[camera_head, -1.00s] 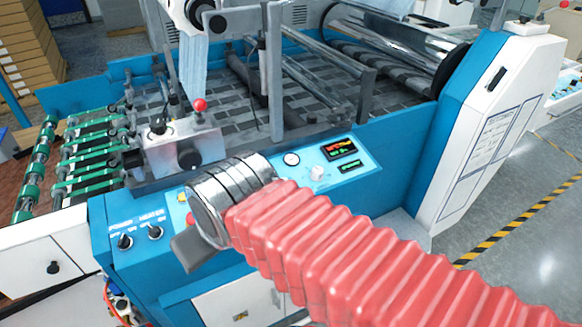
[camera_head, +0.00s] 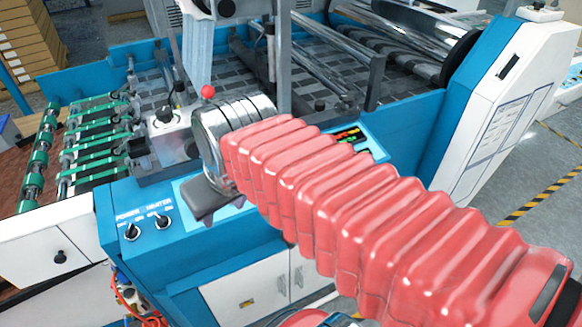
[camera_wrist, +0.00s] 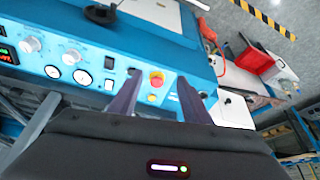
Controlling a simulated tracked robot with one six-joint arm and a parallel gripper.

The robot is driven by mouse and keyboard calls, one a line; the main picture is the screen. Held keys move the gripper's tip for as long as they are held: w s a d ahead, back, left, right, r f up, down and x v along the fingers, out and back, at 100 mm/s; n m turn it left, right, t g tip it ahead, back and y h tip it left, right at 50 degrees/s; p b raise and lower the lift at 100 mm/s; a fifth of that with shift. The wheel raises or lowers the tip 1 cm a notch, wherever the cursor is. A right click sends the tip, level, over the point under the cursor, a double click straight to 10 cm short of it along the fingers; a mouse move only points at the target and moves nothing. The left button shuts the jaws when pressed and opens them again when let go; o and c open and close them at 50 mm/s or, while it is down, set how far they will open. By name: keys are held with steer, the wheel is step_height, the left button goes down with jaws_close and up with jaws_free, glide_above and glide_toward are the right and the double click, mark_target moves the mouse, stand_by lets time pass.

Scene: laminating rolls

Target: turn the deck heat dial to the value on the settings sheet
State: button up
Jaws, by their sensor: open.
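Two pale knobs show in the wrist view on the blue panel: a left knob (camera_wrist: 30,44) beside the lit display (camera_wrist: 5,50), and a right knob (camera_wrist: 71,57). I cannot read which is the deck heat dial. My arm hides both in the head view. My gripper (camera_wrist: 159,77) is open and empty, its two dark fingers in front of the panel around the red button, right of the knobs; contact cannot be judged. In the head view my gripper (camera_head: 218,199) is over the panel's left part. A printed sheet (camera_head: 500,135) is on the white end cabinet, too small to read.
Small gauges (camera_wrist: 82,77) and a red stop button (camera_wrist: 156,78) sit on the panel. Power and heater switches (camera_head: 145,226) are at its left end. A red-tipped lever (camera_head: 208,92) rises behind my wrist. Green rollers (camera_head: 95,140) lie to the left.

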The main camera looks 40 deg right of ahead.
steer(key=w+d+r+m+g, duration=0.1)
steer(key=w+d, duration=0.3)
steer(key=d, duration=0.9)
steer(key=w+d+r+m+g+y, duration=0.1)
steer(key=w+d+m+g, duration=0.2)
steer(key=d, duration=0.9)
steer(key=shift+w+d+r+g, duration=0.15)
steer(key=shift+w+d+g, duration=0.2)
steer(key=shift+w, duration=0.15)
steer(key=f, duration=1.4)
steer(key=shift+w+a, duration=0.15)
steer(key=shift+a, duration=0.2)
steer(key=shift+r, duration=0.1)
steer(key=shift+c, duration=0.2)
